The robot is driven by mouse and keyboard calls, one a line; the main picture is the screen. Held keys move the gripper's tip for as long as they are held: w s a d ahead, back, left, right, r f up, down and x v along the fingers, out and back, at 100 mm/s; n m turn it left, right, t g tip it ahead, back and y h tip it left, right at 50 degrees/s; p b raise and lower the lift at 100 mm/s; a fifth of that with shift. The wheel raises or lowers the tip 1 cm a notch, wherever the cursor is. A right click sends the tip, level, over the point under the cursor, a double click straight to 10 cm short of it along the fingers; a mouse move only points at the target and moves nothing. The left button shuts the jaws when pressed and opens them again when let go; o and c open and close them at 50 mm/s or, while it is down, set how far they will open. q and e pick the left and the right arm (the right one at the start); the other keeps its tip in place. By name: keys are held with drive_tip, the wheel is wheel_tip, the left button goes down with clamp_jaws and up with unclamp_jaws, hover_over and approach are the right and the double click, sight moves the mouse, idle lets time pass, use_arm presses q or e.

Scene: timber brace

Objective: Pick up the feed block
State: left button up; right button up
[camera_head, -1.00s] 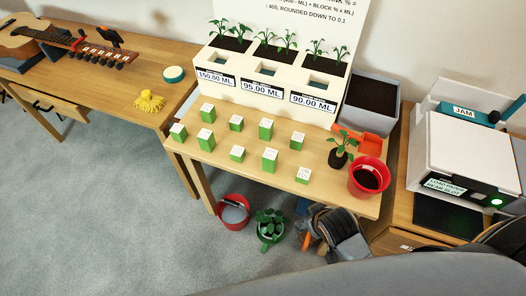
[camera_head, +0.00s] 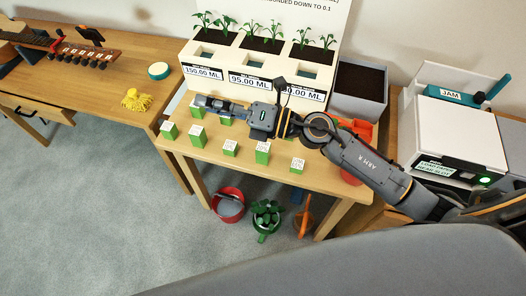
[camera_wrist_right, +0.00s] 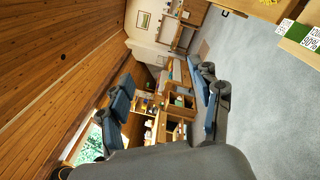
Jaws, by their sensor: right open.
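Several feed blocks, green with white labelled tops, stand on the wooden table, among them a front-left block (camera_head: 197,134), a middle block (camera_head: 231,147), a taller block (camera_head: 263,152) and a right-hand block (camera_head: 297,165). My right gripper (camera_head: 200,102) reaches in from the right over the table. It is open, pointing left near the back-left blocks, with nothing seen in it. My arm hides part of the back row. In the right wrist view, a labelled block (camera_wrist_right: 312,39) shows at the upper right edge. My left gripper is not in view.
A white planter (camera_head: 215,72) with three seedling slots and ml labels stands behind the blocks. A grey bin (camera_head: 358,92) and a white JAM machine (camera_head: 455,130) are at right.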

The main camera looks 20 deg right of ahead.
drive_tip(key=s+d+f+n+g+h, duration=0.2)
drive_tip(key=d+f+n+g+h, duration=0.45)
drive_tip(key=f+n, duration=0.45)
drive_tip(key=w+d+f+h, duration=0.2)
drive_tip(key=d+f+h, duration=0.3)
drive_tip(key=d, duration=0.5)
drive_tip(key=shift+g+h, duration=0.45)
drive_tip(key=shift+h, duration=0.1)
drive_tip(key=p+x, duration=0.1)
drive_tip(key=x, duration=0.3)
drive_tip(key=p+x, duration=0.1)
drive_tip(key=x, duration=0.3)
drive_tip(key=p+x, duration=0.1)
drive_tip(key=x, duration=0.2)
drive_tip(key=shift+w+a+f, duration=0.2)
drive_tip(key=shift+w+a, duration=0.15)
drive_tip(key=shift+a, duration=0.15)
drive_tip(key=shift+w+a+f, duration=0.1)
drive_tip(key=shift+f, duration=0.35)
drive_tip(key=c, duration=1.3)
